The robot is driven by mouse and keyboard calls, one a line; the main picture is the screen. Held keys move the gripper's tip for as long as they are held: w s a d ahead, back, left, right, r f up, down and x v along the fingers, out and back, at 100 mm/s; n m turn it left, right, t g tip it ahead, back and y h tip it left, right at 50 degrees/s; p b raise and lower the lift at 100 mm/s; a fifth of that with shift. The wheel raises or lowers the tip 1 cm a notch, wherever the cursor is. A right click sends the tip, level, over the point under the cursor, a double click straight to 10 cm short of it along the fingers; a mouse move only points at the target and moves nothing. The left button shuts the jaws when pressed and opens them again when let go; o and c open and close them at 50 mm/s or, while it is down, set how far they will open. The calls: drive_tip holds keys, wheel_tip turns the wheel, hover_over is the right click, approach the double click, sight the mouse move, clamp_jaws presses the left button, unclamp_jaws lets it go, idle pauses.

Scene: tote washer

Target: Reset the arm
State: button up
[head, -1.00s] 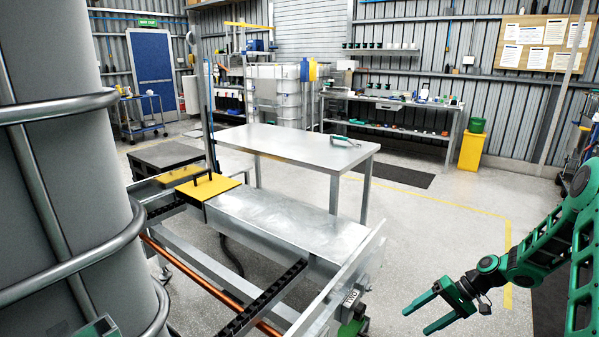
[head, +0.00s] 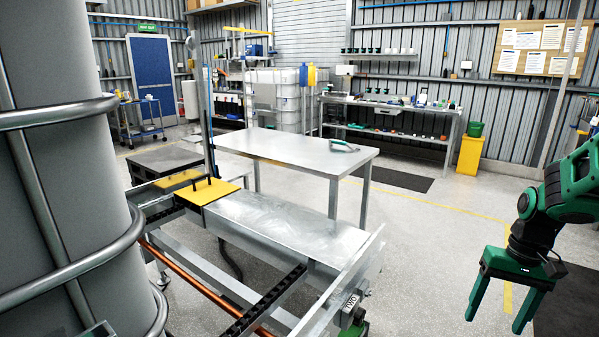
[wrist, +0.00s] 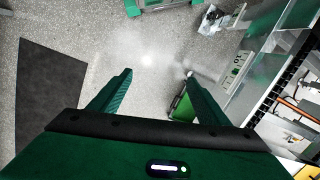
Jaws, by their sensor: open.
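My green gripper (head: 496,312) hangs at the lower right of the head view, pointing down over bare floor. Its two fingers are spread wide with nothing between them. The wrist view also shows the open fingers (wrist: 158,90), with speckled floor beyond. My gripper is apart from the metal frame and the table.
A steel conveyor frame (head: 270,225) with a yellow lid (head: 212,190) stands left of my gripper. A steel table (head: 300,150) bearing a green-handled tool (head: 343,146) is behind it. A dark mat (wrist: 45,95) lies on the floor. A yellow bin (head: 470,154) stands at the back wall.

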drive_tip(key=s+r+m, duration=0.1)
drive_tip(key=s+r, duration=0.2)
drive_tip(key=s, duration=0.5)
drive_tip(key=s+a+r+m+t+h, duration=0.1)
drive_tip(key=s+r, duration=0.2)
drive_tip(key=s, duration=0.6)
drive_tip(key=shift+s+a+r, duration=0.25)
drive_tip(key=shift+r, duration=0.1)
drive_tip(key=shift+w+f+h, duration=0.25)
drive_tip(key=shift+w+h, duration=0.05)
drive_tip(key=shift+w, duration=0.3)
